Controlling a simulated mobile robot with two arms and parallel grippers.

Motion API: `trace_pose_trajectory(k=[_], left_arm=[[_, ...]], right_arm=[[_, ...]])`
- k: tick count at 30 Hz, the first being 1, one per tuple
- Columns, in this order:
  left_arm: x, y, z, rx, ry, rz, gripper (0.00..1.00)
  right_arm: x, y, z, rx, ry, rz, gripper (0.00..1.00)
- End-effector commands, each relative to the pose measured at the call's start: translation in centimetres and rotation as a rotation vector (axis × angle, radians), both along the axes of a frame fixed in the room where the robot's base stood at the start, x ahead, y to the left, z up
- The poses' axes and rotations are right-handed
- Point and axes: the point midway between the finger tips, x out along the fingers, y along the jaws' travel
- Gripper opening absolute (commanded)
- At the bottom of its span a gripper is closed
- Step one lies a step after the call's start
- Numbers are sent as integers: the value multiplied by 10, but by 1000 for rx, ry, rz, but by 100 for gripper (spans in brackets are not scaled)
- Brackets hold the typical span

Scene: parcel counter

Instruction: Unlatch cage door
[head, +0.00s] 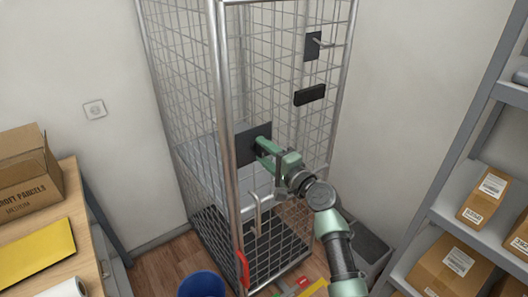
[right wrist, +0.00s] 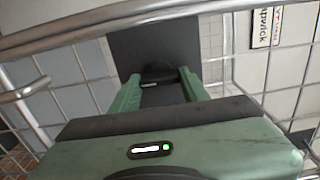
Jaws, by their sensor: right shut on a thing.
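The wire cage (head: 222,120) stands upright in the middle of the head view, its door side towards me. A dark square plate (head: 245,150) sits on the door mesh; it also shows in the right wrist view (right wrist: 145,42). My right gripper (head: 262,145) reaches to this plate. In the right wrist view its two green fingers (right wrist: 160,78) are closed on a dark rounded latch part (right wrist: 158,70) in front of the plate. The fingers hide much of the latch. The door appears closed. My left gripper is not in view.
A second dark plate with a metal lever (head: 313,46) and a black block (head: 310,95) are higher on the cage. A blue bin (head: 202,284) stands in front. A table with a carton (head: 28,170) is left; a parcel shelf (head: 455,205) is right.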

Motion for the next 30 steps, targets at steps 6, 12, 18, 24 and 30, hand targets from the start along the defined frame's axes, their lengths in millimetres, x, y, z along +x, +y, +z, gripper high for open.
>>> trace_pose_trajectory(k=[6,12,18,24,30], left_arm=[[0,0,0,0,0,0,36],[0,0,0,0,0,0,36],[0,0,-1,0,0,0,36],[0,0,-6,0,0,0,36],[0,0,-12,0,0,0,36]], right_arm=[[0,-1,0,2,2,-2,62],[0,0,0,2,1,-1,67],[-3,-3,-1,1,1,-1,67],[-26,-20,-3,-1,0,-2,67],[-52,-39,-3,0,0,-3,67]])
